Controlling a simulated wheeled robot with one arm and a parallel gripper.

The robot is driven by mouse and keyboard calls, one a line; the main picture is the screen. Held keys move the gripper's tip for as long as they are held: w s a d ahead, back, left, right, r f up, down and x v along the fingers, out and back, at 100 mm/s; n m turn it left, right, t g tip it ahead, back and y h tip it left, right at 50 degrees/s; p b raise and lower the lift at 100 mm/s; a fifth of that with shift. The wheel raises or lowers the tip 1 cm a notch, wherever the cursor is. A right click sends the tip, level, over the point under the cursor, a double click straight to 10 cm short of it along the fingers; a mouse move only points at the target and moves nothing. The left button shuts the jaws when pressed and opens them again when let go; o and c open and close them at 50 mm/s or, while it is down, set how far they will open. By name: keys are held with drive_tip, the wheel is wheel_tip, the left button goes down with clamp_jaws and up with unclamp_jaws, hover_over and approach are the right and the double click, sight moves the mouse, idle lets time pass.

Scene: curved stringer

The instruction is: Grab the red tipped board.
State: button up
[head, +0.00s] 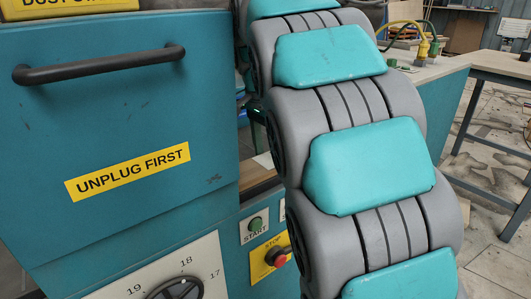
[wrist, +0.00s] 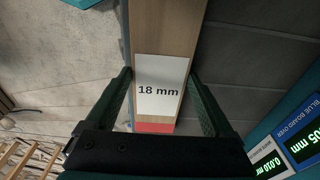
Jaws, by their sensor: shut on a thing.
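The red tipped board (wrist: 165,35) shows in the wrist view as a straight wooden strip running down from the top edge. It has a white "18 mm" label (wrist: 158,84) and a red end (wrist: 155,127) close to my gripper's palm. My gripper (wrist: 160,78) has one dark green finger on each side of the board at the label and is shut on it. The palm hides what lies just below the red end. In the head view my gripper is out of sight, and I cannot make out the red end there.
In the head view a teal machine (head: 110,120) with a black handle (head: 100,64) fills the left. Its start button (head: 256,224) and red stop button (head: 277,257) are beside my arm. A table (head: 500,64) stands at right. The wrist view shows a digital display (wrist: 306,146) at lower right.

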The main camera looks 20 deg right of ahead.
drive_tip(key=shift+s+a+f, duration=0.1)
drive_tip(key=shift+s+a, duration=0.05)
drive_tip(key=shift+s, duration=0.1)
drive_tip(key=o, duration=1.4)
drive_tip(key=shift+c, duration=0.2)
